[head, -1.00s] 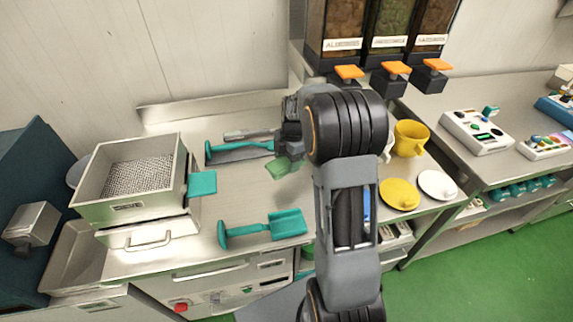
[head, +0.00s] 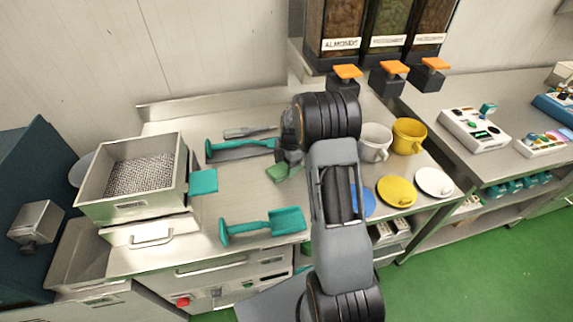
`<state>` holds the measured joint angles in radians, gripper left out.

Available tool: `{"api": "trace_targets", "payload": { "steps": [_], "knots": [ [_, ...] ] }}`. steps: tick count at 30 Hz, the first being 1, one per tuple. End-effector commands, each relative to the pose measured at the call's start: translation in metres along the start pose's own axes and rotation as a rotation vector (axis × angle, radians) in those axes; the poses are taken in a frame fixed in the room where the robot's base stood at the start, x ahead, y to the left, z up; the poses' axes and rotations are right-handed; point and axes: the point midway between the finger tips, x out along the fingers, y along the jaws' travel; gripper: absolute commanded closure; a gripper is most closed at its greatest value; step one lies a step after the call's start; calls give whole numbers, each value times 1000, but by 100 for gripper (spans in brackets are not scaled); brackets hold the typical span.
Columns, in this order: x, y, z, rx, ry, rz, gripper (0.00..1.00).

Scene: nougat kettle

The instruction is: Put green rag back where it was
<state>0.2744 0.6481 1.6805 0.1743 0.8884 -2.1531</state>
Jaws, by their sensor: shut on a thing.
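The green rag (head: 278,173) shows as a small green patch low on the counter, right below my gripper (head: 287,160). My gripper is shut on the rag, near the middle of the steel counter (head: 235,196). My own arm hides part of the fingers and the area right of them. I cannot tell whether the rag touches the counter.
A sieve box (head: 130,205) stands at left. Dispensers (head: 389,75) rise behind.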

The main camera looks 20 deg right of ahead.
Motion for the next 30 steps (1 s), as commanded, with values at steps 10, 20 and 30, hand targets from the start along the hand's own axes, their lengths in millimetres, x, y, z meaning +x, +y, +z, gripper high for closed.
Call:
{"api": "trace_targets", "payload": {
  "steps": [10,20,30],
  "knots": [
    [3,0,0,0,0,0,17],
    [2,0,0,0,0,0,5],
    [-34,1,1,0,-3,5,5]
  ]
}}
